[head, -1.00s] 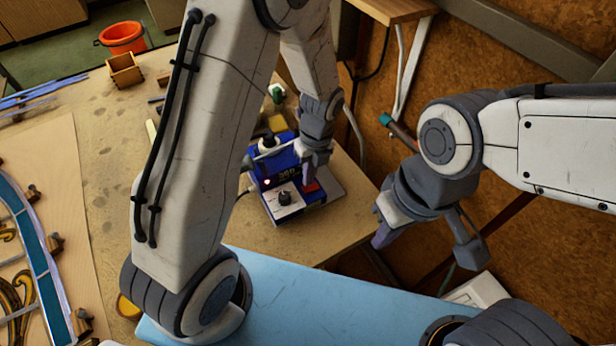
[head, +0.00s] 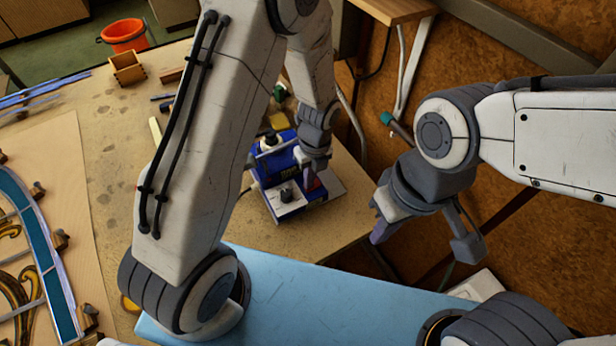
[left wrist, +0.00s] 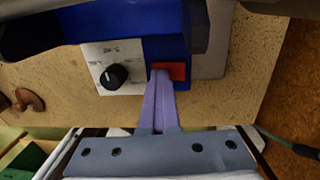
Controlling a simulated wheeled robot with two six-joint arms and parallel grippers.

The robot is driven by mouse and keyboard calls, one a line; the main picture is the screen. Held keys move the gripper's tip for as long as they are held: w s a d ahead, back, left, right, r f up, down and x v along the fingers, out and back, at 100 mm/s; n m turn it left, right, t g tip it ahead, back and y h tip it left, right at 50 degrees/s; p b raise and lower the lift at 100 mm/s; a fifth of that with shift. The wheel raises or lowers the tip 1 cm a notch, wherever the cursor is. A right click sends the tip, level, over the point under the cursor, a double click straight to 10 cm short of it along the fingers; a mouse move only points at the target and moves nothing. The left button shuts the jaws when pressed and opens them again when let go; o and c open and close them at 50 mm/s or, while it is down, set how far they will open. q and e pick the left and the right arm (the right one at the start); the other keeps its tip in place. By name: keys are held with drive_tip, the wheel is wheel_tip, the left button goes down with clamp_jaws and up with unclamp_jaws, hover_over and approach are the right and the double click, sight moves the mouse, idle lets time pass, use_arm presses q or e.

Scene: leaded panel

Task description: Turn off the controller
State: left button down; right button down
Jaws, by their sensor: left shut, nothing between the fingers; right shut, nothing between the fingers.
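The controller (head: 290,185) is a blue box with a white front panel, a black knob and a red switch, on the table in the head view. In the left wrist view the red switch (left wrist: 176,71) and knob (left wrist: 114,76) show clearly. My left gripper (head: 309,183) is shut and empty, its fingertips (left wrist: 160,76) over the left part of the red switch, seemingly against it. Part of the switch is hidden behind them. No lit digits show on the controller's display. My right gripper (head: 377,236) is shut and empty, off the table to the right.
A soldering iron with a teal end (head: 394,124) is beyond the table's right edge. A leaded panel (head: 45,250) on a board lies at the left. A small wooden box (head: 127,69) and orange bucket (head: 124,35) are at the back left.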

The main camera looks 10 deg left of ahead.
sight(317, 183)
use_arm(q)
drive_tip(key=shift+s+a+f, duration=0.1)
drive_tip(key=shift+s+f, duration=0.2)
drive_tip(key=shift+f, duration=0.1)
drive_tip(key=shift+w+d+r+p, duration=0.1)
drive_tip(key=shift+w+d+p, duration=0.25)
drive_tip(key=shift+w+d, duration=0.35)
drive_tip(key=shift+d, duration=0.1)
drive_tip(key=shift+a+r+p, duration=0.1)
drive_tip(key=shift+r+p, duration=0.35)
drive_tip(key=shift+p, duration=0.05)
wheel_tip(317, 183, up, 4)
drive_tip(key=p, duration=0.4)
drive_tip(key=shift+w+r, duration=0.1)
drive_tip(key=shift+r, duration=0.05)
drive_tip(key=shift+w+d+r+b, duration=0.2)
drive_tip(key=shift+r+b, duration=0.25)
drive_tip(key=shift+b, duration=0.3)
wheel_tip(317, 183, up, 8)
drive_tip(key=b, duration=0.1)
drive_tip(key=shift+w+d+r+b, duration=0.2)
drive_tip(key=shift+d+b, duration=0.1)
drive_tip(key=shift+b, duration=0.1)
